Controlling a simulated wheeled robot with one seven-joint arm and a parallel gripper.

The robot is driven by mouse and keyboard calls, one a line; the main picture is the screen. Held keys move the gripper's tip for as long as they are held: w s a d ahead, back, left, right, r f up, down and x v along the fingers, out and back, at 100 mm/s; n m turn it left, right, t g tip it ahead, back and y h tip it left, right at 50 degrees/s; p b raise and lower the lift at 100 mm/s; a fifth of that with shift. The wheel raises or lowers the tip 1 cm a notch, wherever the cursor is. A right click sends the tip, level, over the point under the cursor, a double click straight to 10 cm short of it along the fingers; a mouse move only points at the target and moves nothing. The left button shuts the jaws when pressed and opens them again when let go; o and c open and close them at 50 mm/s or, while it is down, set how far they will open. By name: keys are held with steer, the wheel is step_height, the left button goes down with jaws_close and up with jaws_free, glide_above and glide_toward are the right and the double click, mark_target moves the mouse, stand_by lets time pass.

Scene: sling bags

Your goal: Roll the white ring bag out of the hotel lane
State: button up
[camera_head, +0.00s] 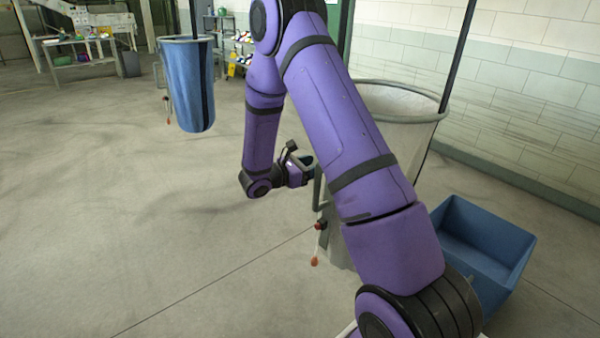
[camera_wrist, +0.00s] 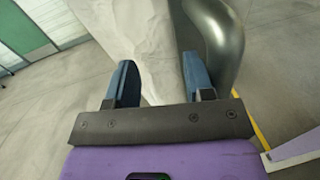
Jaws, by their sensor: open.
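The white ring bag (camera_head: 414,138) hangs open-topped from a dark post at the right of the head view, its front largely hidden behind my arm. A grey curved tube handle (camera_head: 318,186) shows on its left side. My gripper (camera_head: 303,164) is beside this handle, its fingers partly hidden by my arm. In the wrist view my gripper (camera_wrist: 157,68) is open, with two blue fingers spread. The white bag cloth (camera_wrist: 145,35) lies ahead between and beyond them. The tube handle (camera_wrist: 222,35) is by the right finger; whether they touch I cannot tell.
A blue bag (camera_head: 185,85) hangs from another post at the back left. A blue bin (camera_head: 490,240) stands on the floor right of my arm. A wall (camera_head: 500,90) runs along the right. The floor at left and front is clear.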

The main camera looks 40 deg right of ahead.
jaws_close()
stand_by(1.4)
